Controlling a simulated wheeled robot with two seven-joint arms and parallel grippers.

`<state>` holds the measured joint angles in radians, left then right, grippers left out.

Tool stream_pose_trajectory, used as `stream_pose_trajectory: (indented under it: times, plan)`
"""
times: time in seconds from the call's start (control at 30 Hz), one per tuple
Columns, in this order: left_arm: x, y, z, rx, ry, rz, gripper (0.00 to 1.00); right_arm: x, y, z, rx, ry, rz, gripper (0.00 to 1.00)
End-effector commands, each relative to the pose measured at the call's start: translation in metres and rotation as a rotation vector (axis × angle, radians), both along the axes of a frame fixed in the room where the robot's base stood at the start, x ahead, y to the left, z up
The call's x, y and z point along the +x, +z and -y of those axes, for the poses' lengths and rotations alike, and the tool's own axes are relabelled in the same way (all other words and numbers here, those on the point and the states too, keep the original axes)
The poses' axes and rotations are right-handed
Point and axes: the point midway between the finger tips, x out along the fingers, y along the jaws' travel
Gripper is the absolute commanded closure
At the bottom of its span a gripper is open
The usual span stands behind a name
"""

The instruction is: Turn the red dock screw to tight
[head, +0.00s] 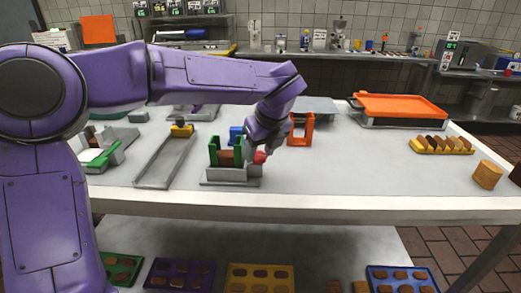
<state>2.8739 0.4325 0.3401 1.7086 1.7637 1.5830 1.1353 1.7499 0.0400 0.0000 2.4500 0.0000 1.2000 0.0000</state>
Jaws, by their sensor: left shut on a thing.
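The red dock screw (259,157) shows as a small red knob on the right side of a grey dock (231,176) near the front of the table. The dock holds a green frame (213,152) with a brown piece (226,158) in it. My left gripper (261,146) reaches down from above and is shut on the red screw; its fingers are small and partly hidden by the wrist. Which way the screw is turned cannot be read. My right gripper is out of view.
An orange frame (301,130) stands just right of my gripper. A grey rail with a yellow block (181,131) lies left of the dock. An orange-lidded tray (400,106), a yellow rack (440,147) and a tan cylinder (487,175) are to the right.

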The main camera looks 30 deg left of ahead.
Motion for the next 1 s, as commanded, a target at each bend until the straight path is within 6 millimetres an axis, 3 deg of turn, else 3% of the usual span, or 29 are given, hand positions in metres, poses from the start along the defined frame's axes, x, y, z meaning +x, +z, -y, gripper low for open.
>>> stream_pose_trajectory:
  times: [0.17,0.2,0.23,0.27,1.0]
  plan:
    - [-0.0009,-0.0018,0.0008,-0.002,0.001,-0.005,0.81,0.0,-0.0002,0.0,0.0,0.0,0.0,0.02]
    - [-0.0009,-0.0019,0.0008,-0.003,0.001,-0.006,0.37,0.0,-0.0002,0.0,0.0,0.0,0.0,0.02]
    - [-0.0009,-0.0018,0.0008,-0.002,0.002,-0.005,0.27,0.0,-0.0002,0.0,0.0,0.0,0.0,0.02]
    - [-0.0009,-0.0017,0.0007,-0.002,0.002,-0.005,0.25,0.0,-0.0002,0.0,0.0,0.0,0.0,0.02]
    - [-0.0005,-0.0001,-0.001,0.002,0.019,-0.004,0.25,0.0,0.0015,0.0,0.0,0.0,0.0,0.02]
